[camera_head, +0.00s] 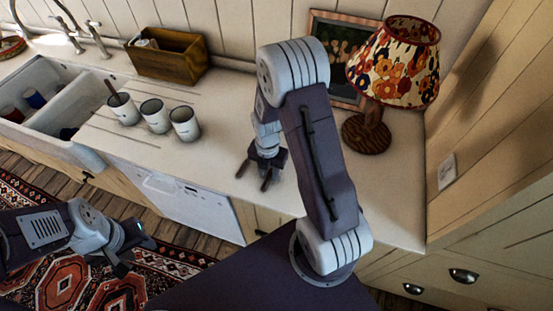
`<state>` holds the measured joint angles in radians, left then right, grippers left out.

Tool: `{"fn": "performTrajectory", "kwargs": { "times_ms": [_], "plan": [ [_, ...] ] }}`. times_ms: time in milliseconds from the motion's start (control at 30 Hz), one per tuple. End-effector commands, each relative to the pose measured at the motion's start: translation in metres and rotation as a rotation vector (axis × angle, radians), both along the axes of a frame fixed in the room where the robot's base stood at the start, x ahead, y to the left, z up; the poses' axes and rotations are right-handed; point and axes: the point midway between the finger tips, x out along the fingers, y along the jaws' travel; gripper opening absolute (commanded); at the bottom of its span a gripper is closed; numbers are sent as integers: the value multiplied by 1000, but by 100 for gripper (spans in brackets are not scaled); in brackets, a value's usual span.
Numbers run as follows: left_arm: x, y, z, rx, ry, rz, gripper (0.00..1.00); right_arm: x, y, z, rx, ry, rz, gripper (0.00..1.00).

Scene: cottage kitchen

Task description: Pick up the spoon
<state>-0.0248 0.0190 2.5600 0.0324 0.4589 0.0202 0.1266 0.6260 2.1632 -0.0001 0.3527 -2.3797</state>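A thin brown handle, which looks like the spoon (112,88), sticks up at a tilt from the leftmost of three white enamel mugs (124,112) on the counter. Its lower end is hidden inside the mug. My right gripper (255,175) points down over the counter to the right of the mugs. Its two fingers are apart, with nothing seen between them. My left gripper (136,254) is low on the left, in front of the cabinets and over the rug, away from the mugs. Its fingers are dark and unclear.
A wooden box (166,57) stands behind the mugs. A white sink (45,105) with cups in it lies to the left. A lamp with a flowered shade (393,65) and a framed picture (335,35) stand at the back right. The counter around my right gripper is clear.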

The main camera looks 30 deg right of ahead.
Motion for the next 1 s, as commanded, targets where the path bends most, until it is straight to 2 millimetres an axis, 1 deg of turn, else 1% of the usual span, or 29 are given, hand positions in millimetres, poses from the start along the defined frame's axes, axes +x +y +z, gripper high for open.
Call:
{"fn": "performTrajectory", "kwargs": {
  "times_ms": [33, 67, 100, 467, 567, 667, 733, 867, 1000],
  "plan": [
    [0, 0, 0, 0, 0, 0, 40, 0, 0, 0, 0, 0, 0, 13],
    [0, 0, 0, 0, 0, 0, 40, 0, 0, 0, 0, 0, 0, 5],
    [0, 0, 0, 0, 0, 0, 40, 0, 0, 0, 0, 0, 0, 0],
    [0, 0, 0, 0, 0, 0, 40, 1, 0, 3, 0, -1, 0, 0],
    [0, 0, -1, 0, 0, 0, 40, 1, 0, 12, 0, -4, 0, 0],
    [0, 0, -2, 0, 0, 0, 40, 2, 0, 27, -1, -7, 0, 0],
    [0, 0, -3, 0, 0, 0, 40, 2, 0, 41, -1, -7, 0, 0],
    [0, 0, -7, 0, 0, 0, 40, -22, 17, 57, 0, -4, 5, 0],
    [0, 0, -9, 0, 0, 0, 40, -48, 37, 78, -1, -6, 7, 0]
  ]
}}
